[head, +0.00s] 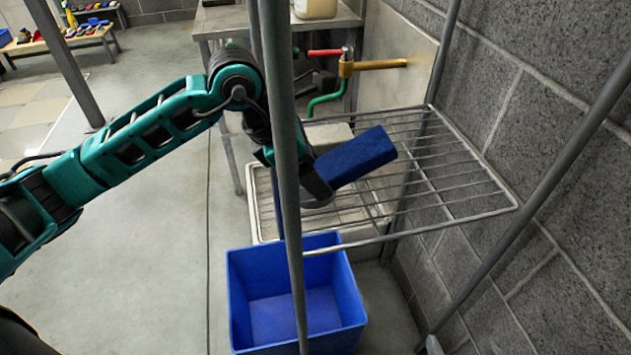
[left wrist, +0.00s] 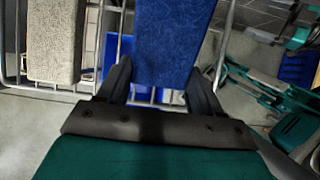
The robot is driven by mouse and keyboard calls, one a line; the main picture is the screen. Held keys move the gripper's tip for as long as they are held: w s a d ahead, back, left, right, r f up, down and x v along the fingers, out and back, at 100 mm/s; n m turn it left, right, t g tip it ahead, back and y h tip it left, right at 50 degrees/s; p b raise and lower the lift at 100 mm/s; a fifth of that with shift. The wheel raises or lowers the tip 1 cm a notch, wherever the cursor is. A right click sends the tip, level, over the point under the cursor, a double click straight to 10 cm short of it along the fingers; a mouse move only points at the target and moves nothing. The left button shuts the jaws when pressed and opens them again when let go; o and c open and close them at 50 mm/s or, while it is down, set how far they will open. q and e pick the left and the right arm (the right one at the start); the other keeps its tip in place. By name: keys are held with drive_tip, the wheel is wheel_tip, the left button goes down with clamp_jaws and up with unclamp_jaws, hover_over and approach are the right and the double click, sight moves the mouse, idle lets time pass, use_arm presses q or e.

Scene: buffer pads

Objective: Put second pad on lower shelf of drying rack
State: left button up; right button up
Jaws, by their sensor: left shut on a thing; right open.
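My left gripper (head: 318,188) is shut on a blue pad (head: 356,158), which also shows between the fingers in the left wrist view (left wrist: 167,45). The pad is tilted, its free end pointing right. In the head view it overlaps the left part of the drying rack's upper wire shelf (head: 516,205); its exact height above the wires is hard to tell. A beige pad (left wrist: 55,40) lies on wires in the left wrist view. My right gripper is not identifiable.
A blue bin (head: 240,310) stands on the floor below the rack. A grey post (head: 285,130) crosses in front of my left gripper. A block wall (head: 560,150) bounds the right. Open floor lies left.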

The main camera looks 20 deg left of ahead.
use_arm(q)
drive_tip(key=shift+f+b, duration=0.3)
drive_tip(key=shift+f, duration=1.3)
drive_tip(key=o, duration=1.1)
drive_tip(key=shift+c, duration=0.2)
drive_tip(key=shift+r, duration=0.1)
drive_tip(key=p+v, duration=0.1)
drive_tip(key=v, duration=1.1)
drive_tip(key=shift+p, duration=0.3)
